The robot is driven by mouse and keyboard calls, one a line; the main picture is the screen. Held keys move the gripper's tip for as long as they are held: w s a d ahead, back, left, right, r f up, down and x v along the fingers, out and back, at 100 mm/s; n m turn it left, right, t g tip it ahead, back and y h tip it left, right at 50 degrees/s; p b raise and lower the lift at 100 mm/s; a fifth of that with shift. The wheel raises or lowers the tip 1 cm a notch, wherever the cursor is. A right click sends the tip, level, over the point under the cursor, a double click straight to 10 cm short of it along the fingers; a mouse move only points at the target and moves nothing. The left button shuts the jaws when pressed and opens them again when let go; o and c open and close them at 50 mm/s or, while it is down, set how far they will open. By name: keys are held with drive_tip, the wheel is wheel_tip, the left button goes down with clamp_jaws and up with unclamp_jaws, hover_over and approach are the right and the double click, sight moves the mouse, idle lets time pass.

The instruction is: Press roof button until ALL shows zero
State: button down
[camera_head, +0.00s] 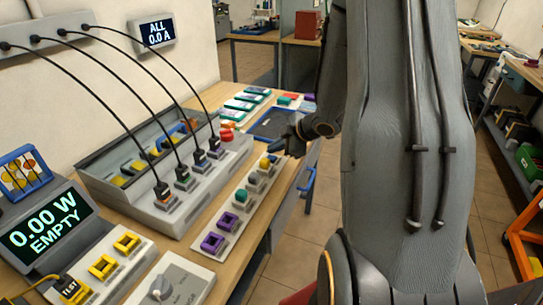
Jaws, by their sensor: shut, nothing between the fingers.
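The wall display (156,33) at the upper left reads "ALL 0.0 A". A narrow light-grey button panel (225,240) lies along the right part of the bench, with two purple square frames, a green button (241,195), a grey button (253,179) and a yellow button (265,163). I cannot read any label that marks the roof button. My gripper (275,148) is shut and empty, just above the far end of the panel near the yellow button. Whether it touches anything there I cannot tell. My arm hides much of the right middle.
A grey box (165,208) with several plugged black cables stands left of the panel. Another display (45,228) reads "0.00 W EMPTY". Yellow switches (103,266) and a grey knob box (172,284) are in front. Cards and a blue tray (270,124) lie behind.

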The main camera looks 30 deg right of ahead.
sight(272, 159)
idle(0.3)
wheel_tip(272, 159, up, 5)
drive_tip(key=p, duration=0.5)
idle(0.8)
drive_tip(key=s+a+m+h, duration=0.1)
drive_tip(key=m, duration=0.1)
drive_tip(key=s+a+r+m+g+h+b, duration=0.1)
drive_tip(key=s+a+m, duration=0.1)
drive_tip(key=s+a+r+m+g+h+b, duration=0.1)
drive_tip(key=s+a+m, duration=0.1)
drive_tip(key=shift+a+r+m+h, duration=0.15)
drive_tip(key=shift+a+m+h, duration=0.05)
drive_tip(key=shift+m+h, duration=0.2)
drive_tip(key=s+a+m+g+b, duration=0.1)
drive_tip(key=s+a+m+g, duration=0.4)
drive_tip(key=s+a, duration=0.7)
drive_tip(key=s+m, duration=0.1)
drive_tip(key=s, duration=0.3)
drive_tip(key=shift+s+a+y+b, duration=0.2)
drive_tip(key=shift+s+y+b, duration=0.1)
drive_tip(key=shift+y, duration=0.1)
drive_tip(key=c, duration=2.5)
unclamp_jaws()
drive_tip(key=shift+w, duration=0.1)
